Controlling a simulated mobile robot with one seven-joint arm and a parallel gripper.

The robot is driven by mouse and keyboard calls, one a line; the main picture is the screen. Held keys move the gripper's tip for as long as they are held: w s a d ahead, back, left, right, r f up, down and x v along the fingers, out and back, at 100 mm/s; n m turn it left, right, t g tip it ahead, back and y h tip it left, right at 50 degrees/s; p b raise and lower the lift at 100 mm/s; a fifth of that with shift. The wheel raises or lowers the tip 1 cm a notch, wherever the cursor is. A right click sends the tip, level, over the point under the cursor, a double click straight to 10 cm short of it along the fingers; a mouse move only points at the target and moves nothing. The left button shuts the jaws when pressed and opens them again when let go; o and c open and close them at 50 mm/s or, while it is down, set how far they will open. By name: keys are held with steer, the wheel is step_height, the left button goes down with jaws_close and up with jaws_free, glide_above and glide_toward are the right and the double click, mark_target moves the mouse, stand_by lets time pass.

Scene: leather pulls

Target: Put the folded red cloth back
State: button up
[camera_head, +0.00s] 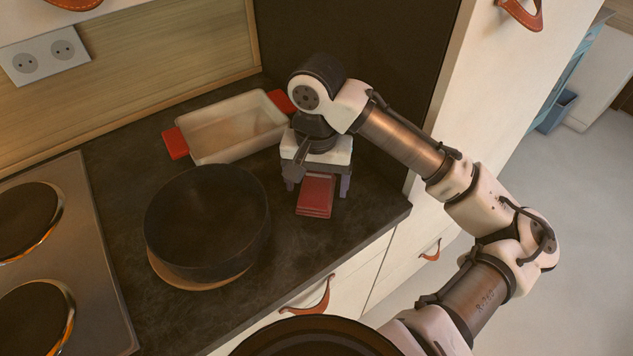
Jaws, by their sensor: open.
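The folded red cloth (316,197) lies on the dark countertop, to the right of the black pot. My gripper (318,186) points down over it, with one finger on each side of the cloth. The fingers are apart, so the gripper is open. The far end of the cloth is hidden under the gripper's body. From this view I cannot tell whether the fingers touch the cloth.
A black pot (207,220) stands on a round wooden board (196,281). A white baking dish (228,128) with red handles is behind. A stove (60,260) is at the left. The countertop's front edge (352,249) runs close by; a tall cabinet stands right.

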mark_target(317, 186)
step_height(317, 186, up, 12)
steer(key=shift+f, duration=0.25)
